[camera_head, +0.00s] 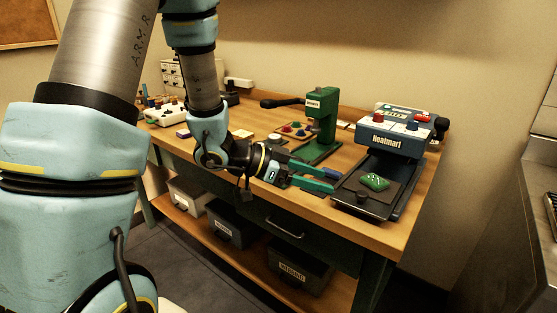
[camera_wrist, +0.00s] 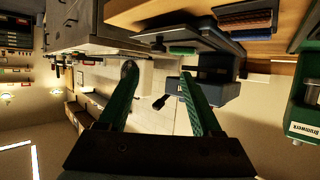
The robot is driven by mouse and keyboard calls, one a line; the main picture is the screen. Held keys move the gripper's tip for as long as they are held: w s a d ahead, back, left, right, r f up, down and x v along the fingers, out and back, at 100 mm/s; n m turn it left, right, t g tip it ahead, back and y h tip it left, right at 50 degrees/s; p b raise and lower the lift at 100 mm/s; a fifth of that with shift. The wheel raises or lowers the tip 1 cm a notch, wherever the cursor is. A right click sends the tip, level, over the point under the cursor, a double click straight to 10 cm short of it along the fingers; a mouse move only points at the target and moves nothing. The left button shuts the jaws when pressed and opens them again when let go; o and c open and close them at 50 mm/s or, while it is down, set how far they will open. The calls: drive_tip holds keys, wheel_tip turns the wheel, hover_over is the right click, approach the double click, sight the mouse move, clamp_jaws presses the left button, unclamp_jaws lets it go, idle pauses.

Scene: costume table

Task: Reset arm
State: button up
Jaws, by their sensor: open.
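My gripper (camera_head: 317,179) has green fingers and reaches over the front of the wooden table (camera_head: 247,146), left of the blue heat press. It is open, with a gap between the fingertips and nothing held. My arm comes down from the upper left in the head view.
A blue Heatmarl press (camera_head: 388,137) stands at the right, with a green item (camera_head: 375,182) on its dark plate. A green hand press (camera_head: 321,115) stands behind my gripper. Bins (camera_head: 300,272) sit on the lower shelf. A metal counter (camera_head: 515,215) is far right.

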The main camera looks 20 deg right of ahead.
drive_tip(key=w+a+n+t+y, duration=0.45)
drive_tip(key=w+a+t, duration=0.3)
drive_tip(key=w, duration=0.45)
drive_tip(key=w+a+f+n+t+y, duration=0.1)
drive_tip(key=w+a+n+y, duration=0.15)
drive_tip(key=a, duration=0.35)
drive_tip(key=w+a+n+t+y, duration=0.1)
drive_tip(key=w+a+n+y, duration=0.15)
drive_tip(key=a, duration=0.35)
drive_tip(key=s+a+n+g+y, duration=0.3)
drive_tip(key=s+a+n+g, duration=0.2)
drive_tip(key=s+a+n, duration=0.4)
drive_tip(key=s+a, duration=0.4)
drive_tip(key=shift+a+f+n+y, duration=0.15)
drive_tip(key=shift+a+n+y, duration=0.2)
